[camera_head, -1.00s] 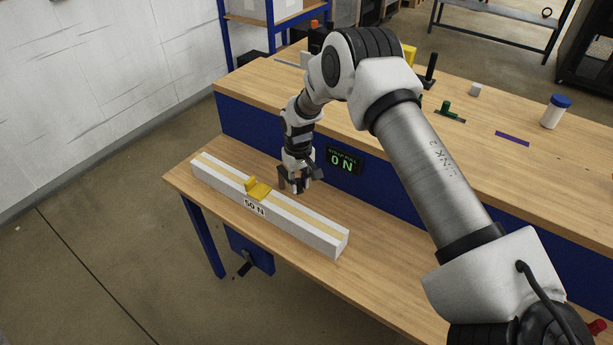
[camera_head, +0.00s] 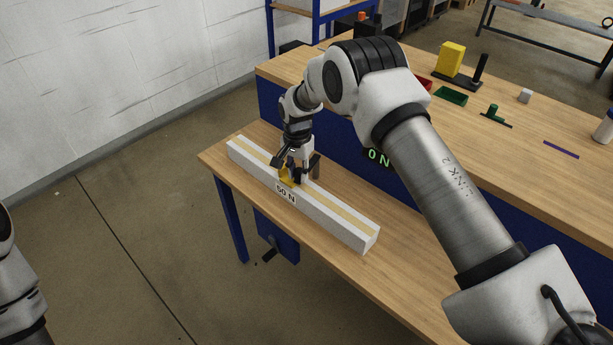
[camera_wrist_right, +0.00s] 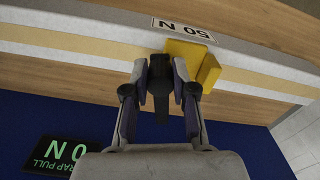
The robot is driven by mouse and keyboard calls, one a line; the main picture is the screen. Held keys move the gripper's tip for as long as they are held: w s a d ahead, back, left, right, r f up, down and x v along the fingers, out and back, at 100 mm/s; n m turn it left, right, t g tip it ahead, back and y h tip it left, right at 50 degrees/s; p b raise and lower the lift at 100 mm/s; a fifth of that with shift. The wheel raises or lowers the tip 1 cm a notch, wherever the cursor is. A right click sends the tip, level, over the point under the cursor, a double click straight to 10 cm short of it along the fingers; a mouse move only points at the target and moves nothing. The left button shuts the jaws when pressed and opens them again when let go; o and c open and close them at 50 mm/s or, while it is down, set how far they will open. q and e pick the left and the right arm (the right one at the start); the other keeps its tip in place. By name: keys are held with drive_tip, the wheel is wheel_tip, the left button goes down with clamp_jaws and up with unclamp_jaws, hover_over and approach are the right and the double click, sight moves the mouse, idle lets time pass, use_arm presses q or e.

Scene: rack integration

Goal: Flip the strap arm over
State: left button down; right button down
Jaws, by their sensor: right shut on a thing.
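My right gripper (camera_head: 297,176) is at the long white beam (camera_head: 335,213) on the lower bench, beside a yellow bracket (camera_head: 285,174) on the beam's top. In the right wrist view its fingers (camera_wrist_right: 160,75) are closed on a dark bar (camera_wrist_right: 160,88), which seems to be the strap arm. The yellow bracket (camera_wrist_right: 190,60) stands just right of the fingers there, apparently touching or nearly touching the right one. In the head view the gripper hides most of the bar. My left gripper is out of view.
A "50 N" label (camera_head: 286,193) is on the beam's front side. A display (camera_head: 378,157) on the blue panel behind reads 0 N. The raised shelf holds a yellow block (camera_head: 451,58), a green tray (camera_head: 450,96) and small parts. The bench right of the beam is clear.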

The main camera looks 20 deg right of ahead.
drive_tip(key=shift+w+a+f+m+b, duration=0.1)
drive_tip(key=shift+w+a+m+b, duration=0.25)
drive_tip(key=shift+w+m, duration=0.4)
drive_tip(key=shift+s, duration=0.15)
